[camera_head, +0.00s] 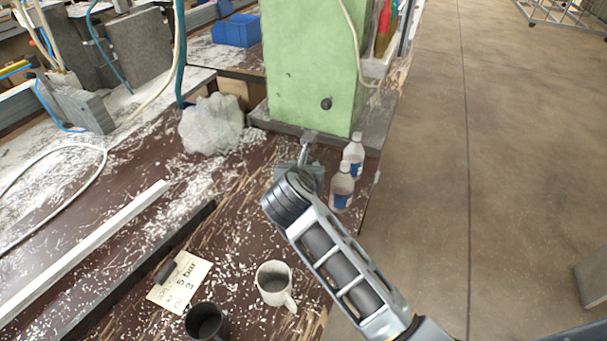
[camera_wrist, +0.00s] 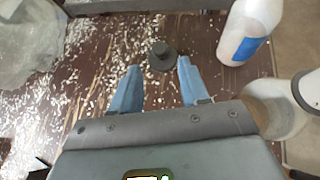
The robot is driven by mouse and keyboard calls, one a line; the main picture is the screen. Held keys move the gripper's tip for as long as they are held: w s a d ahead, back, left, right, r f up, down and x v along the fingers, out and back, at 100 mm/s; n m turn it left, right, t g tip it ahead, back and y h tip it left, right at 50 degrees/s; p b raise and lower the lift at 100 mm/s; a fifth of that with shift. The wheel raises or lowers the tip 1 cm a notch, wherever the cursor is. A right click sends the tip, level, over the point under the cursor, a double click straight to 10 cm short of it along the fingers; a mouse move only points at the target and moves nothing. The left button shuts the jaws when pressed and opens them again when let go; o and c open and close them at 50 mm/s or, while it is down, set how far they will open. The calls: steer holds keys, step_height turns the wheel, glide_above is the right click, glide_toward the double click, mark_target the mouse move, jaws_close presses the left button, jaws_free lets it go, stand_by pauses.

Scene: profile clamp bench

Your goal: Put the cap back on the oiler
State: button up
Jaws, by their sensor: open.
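My gripper (camera_wrist: 159,66) is open and empty, its two blue fingers pointing down toward the bench. A small dark round piece with a short knob, which looks like the cap (camera_wrist: 162,57), lies on the bench between and just beyond the fingertips; I see no contact. Two whitish bottles with blue labels stand to the right of my gripper: a farther one (camera_head: 353,157) and a nearer one (camera_head: 341,189). The farther one also shows in the wrist view (camera_wrist: 248,34), the nearer one (camera_wrist: 285,115) only in part. I cannot tell which is the oiler. In the head view my arm hides the cap.
A green machine column (camera_head: 310,70) stands behind my gripper. A crumpled plastic bag (camera_head: 211,124) lies to its left. A white mug (camera_head: 274,284), a dark mug (camera_head: 206,323) and a paper note (camera_head: 180,282) are nearer. White chips litter the brown bench; its right edge runs close to the bottles.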

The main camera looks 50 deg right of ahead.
mark_target(308, 161)
steer(key=shift+b+x, duration=1.75)
steer(key=shift+x, duration=0.25)
steer(key=shift+d+f, duration=0.1)
steer(key=shift+d, duration=0.05)
steer(key=shift+x, duration=1.75)
steer(key=shift+f, duration=0.15)
steer(key=shift+c, duration=0.3)
steer(key=shift+f, duration=0.2)
jaws_close()
steer(key=shift+r+p, duration=0.6)
steer(key=shift+p, duration=0.2)
steer(key=shift+w+r+p, duration=0.1)
steer(key=shift+r+p, duration=2.4)
steer(key=shift+r, duration=0.3)
